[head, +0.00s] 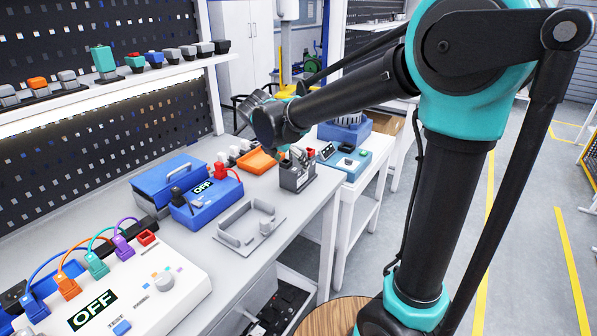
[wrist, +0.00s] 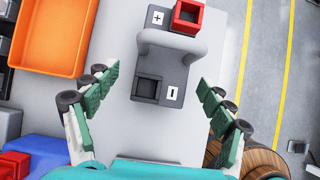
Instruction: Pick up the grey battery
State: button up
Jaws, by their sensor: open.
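The grey battery (wrist: 178,72) lies between my gripper's fingers in the wrist view, seen from above. It has a grey handle, a red terminal marked plus at the far end and a dark grey terminal marked minus nearer. In the head view the battery (head: 296,177) stands upright near the bench's right edge. My gripper (wrist: 159,78) is open, with one green-padded finger on each side of the battery. A gap shows between each finger and the battery. In the head view my arm hides most of the gripper.
An orange tray (wrist: 52,35) sits left of the battery; it also shows in the head view (head: 257,161). A blue charger-like box marked OFF (head: 207,197) and a grey bracketed plate (head: 248,229) stand nearer on the bench. A side table (head: 352,187) holds a teal device.

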aim_at(295, 163)
jog(key=shift+w+d+x, duration=0.1)
jog(key=shift+d+x, duration=0.05)
jog(key=shift+x, duration=1.35)
jog(key=shift+w+d+x, duration=0.1)
jog(key=shift+x, duration=1.4)
jog(key=shift+r, duration=0.2)
grip_shut()
